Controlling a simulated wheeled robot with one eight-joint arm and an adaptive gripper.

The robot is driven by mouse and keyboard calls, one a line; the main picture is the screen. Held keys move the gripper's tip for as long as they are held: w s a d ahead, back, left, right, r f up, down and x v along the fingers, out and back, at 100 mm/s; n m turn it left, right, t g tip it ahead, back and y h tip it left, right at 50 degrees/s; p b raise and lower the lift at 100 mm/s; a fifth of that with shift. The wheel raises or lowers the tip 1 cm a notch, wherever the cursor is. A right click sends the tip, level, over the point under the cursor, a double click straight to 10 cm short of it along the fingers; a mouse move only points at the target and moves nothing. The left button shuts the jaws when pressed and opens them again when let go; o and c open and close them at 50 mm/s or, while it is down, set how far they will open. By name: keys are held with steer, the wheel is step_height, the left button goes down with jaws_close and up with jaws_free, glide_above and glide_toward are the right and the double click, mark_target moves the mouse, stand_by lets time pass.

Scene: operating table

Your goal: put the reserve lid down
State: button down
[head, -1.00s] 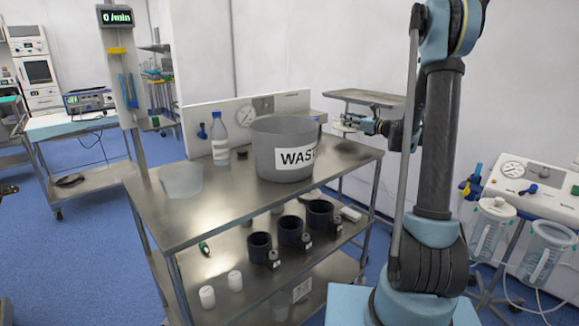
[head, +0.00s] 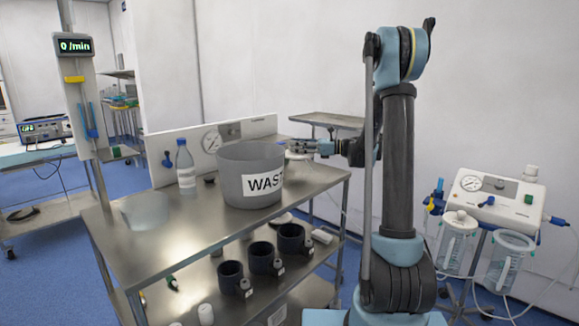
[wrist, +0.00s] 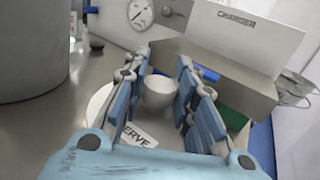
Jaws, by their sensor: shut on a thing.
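My gripper (head: 312,147) is at the far right end of the steel trolley's top, behind and right of the grey waste bin. In the wrist view my gripper (wrist: 165,95) has its blue fingers closed on the pale round knob of the white reserve lid (wrist: 98,103). A label ending in "ERVE" lies on the lid, partly hidden by the fingers. In the head view the lid (head: 297,155) is a small pale shape under the fingers. I cannot tell whether it touches the top.
The grey waste bin (head: 235,177) stands left of the gripper. A bottle (head: 185,166) stands further left. A panel marked CHARGER (wrist: 240,35) and a gauge (wrist: 140,13) are close behind the lid. Bare steel top (head: 150,250) lies at the front left. Dark cups (head: 262,259) sit on the shelf below.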

mark_target(298, 157)
steer(key=shift+f, duration=2.65)
steer(key=shift+f, duration=0.1)
steer(key=c, duration=1.2)
jaws_free()
steer(key=d, duration=0.8)
steer(key=s+d, duration=0.1)
steer(key=d, duration=0.3)
